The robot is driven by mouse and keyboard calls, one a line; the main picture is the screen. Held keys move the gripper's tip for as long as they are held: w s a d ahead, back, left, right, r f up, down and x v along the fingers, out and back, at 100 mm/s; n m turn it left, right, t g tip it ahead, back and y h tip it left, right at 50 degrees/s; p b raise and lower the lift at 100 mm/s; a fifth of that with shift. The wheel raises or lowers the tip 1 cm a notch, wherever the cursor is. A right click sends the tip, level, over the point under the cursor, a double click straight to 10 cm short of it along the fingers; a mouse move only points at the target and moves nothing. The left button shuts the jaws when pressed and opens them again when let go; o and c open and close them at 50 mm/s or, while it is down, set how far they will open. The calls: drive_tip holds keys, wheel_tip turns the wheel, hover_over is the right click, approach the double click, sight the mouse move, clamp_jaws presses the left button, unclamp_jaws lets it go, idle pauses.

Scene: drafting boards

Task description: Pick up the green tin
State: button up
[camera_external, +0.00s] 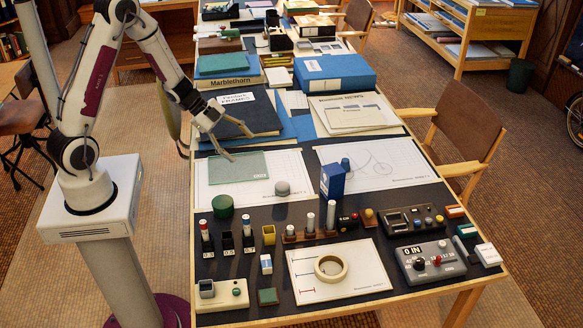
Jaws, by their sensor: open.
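The green tin (223,207) is a short dark green cylinder standing near the left edge of the table, just below the left drawing sheet. My gripper (256,146) is open and empty. It hangs above the top part of the left drawing sheet, higher than the tin and further back on the table, up and to the right of it in the picture. Nothing is between the fingers as far as I can see. The tin is fully in view, apart from the gripper.
A green transparent sheet (238,167) lies under the gripper. A grey knob-like piece (282,188) and a blue box (332,181) stand right of the tin. Marker bottles (206,236) stand close in front of it. A tape roll (331,267) lies on white paper.

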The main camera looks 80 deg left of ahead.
sight(220, 199)
drive_tip(key=s+d+f+h, duration=0.1)
drive_tip(key=f, duration=0.1)
drive_tip(key=s+d+f+h, duration=0.2)
drive_tip(key=s+d+f+m+h, duration=0.1)
drive_tip(key=s, duration=0.1)
drive_tip(key=shift+s+d+f+g, duration=0.2)
drive_tip(key=shift+f+g, duration=0.2)
drive_tip(key=s+d+h, duration=0.1)
drive_tip(key=s, duration=0.1)
drive_tip(key=s+d+f+h, duration=0.1)
drive_tip(key=h, duration=0.1)
drive_tip(key=s+d+h, duration=0.1)
drive_tip(key=s+d, duration=0.1)
drive_tip(key=shift+s+f+m, duration=0.15)
drive_tip(key=shift+s+m, duration=0.15)
drive_tip(key=shift+m, duration=0.1)
drive_tip(key=shift+s+d+h, duration=0.15)
drive_tip(key=shift+s+h, duration=0.15)
drive_tip(key=shift+h, duration=0.1)
drive_tip(key=shift+x, duration=1.3)
drive_tip(key=shift+x, duration=2.6)
drive_tip(key=shift+c, duration=0.4)
drive_tip(key=c, duration=1.2)
